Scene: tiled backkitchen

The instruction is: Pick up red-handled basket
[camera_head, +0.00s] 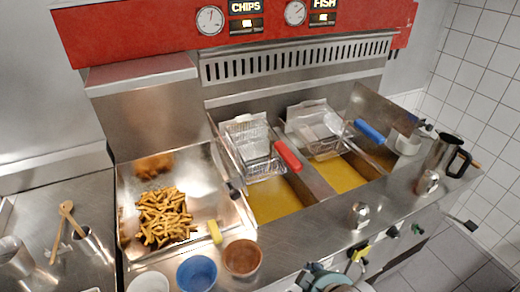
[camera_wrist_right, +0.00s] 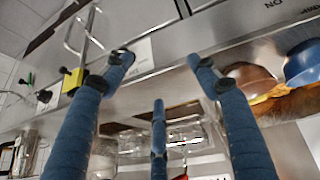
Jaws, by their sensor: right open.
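The red-handled basket (camera_head: 250,140) is a wire basket over the left oil vat of the fryer. Its red handle (camera_head: 288,155) slopes toward the front right. A blue-handled basket (camera_head: 315,125) sits to its right at the other vat, with its blue handle (camera_head: 369,131). My right gripper (camera_head: 335,280) is low at the front edge of the counter, well apart from the red handle. In the right wrist view its blue fingers (camera_wrist_right: 160,70) are spread with nothing between them. My left gripper is not in view.
A tray of fries (camera_head: 205,165) is left of the vats. A blue bowl (camera_head: 197,273) and a brown bowl (camera_head: 242,257) stand at the front edge. Metal shakers (camera_head: 360,214) and a steel jug (camera_head: 445,152) stand to the right. Control knobs line the counter front.

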